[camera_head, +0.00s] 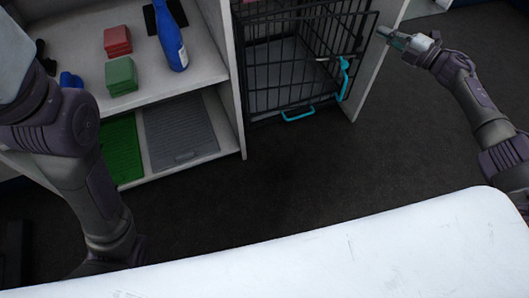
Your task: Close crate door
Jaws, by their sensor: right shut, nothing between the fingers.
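A black wire crate (280,80) stands in a white cabinet bay at the top centre. Its barred door (305,50) shows at the crate's front, but I cannot tell exactly how far it stands open. A teal latch handle (343,80) is at the right side of the door, and a teal loop handle (298,114) is at the crate's bottom edge.
A white table top (330,255) fills the lower front. The shelf (150,85) at left holds a blue bottle (170,38), red cloths (117,41) and green cloths (121,76). Grey and green mats lie below. Dark floor (290,170) between table and crate is clear.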

